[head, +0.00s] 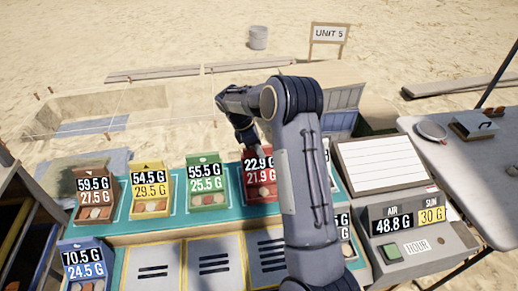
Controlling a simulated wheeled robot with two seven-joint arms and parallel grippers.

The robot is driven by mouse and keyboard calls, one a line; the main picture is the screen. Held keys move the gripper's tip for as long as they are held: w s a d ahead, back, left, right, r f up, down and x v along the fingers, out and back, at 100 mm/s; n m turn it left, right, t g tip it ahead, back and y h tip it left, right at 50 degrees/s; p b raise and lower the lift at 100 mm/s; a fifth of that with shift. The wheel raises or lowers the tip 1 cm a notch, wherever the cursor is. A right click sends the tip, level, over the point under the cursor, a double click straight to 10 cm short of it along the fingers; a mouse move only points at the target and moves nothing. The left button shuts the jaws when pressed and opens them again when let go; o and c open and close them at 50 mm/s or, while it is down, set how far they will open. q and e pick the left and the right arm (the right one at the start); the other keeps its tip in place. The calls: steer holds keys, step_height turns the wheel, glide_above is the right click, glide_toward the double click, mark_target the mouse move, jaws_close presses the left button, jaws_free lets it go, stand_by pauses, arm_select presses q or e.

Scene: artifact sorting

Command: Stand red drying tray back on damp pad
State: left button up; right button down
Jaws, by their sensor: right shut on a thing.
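The red drying tray (259,191) stands upright in the back row, on the teal strip (228,212), with a label reading 22.9 G over 21.9 G and small pieces in its front. My right gripper (251,153) is at the tray's top edge and shut on it; my forearm hides part of the jaws and the tray's right side. No pad is clearly marked as damp, and I cannot tell whether the tray's base touches the strip. My left gripper is not in view.
Brown (95,194), yellow (151,190) and green (207,186) trays stand left of the red one. A blue tray (84,267) stands front left. A scale console (405,230) reads 48.8 G and 30 G at right. Striped cards (214,262) lie in front.

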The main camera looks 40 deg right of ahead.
steer(key=shift+f, duration=0.15)
steer(key=c, duration=1.3)
jaws_free()
steer(key=b+v, duration=0.1)
steer(key=v, duration=1.1)
steer(key=s+a+r+m+t+y, duration=0.25)
steer(key=s+r, duration=0.25)
steer(key=s, duration=0.3)
steer(key=s+a+f+m+t+y, duration=0.1)
steer(key=s+a+m+t, duration=0.1)
steer(key=s+a+m, duration=0.2)
steer(key=s+a+f+m+t+y, duration=0.1)
steer(key=s+a+m, duration=0.3)
steer(key=s, duration=0.6)
steer(key=s+a+f+m+t+y, duration=0.1)
steer(key=s+a+m+t+y, duration=0.1)
steer(key=s+a, duration=0.6)
steer(key=shift+s+f+m+t+y, duration=0.2)
steer(key=shift+m+t+y, duration=0.15)
steer(key=shift+m+t, duration=0.45)
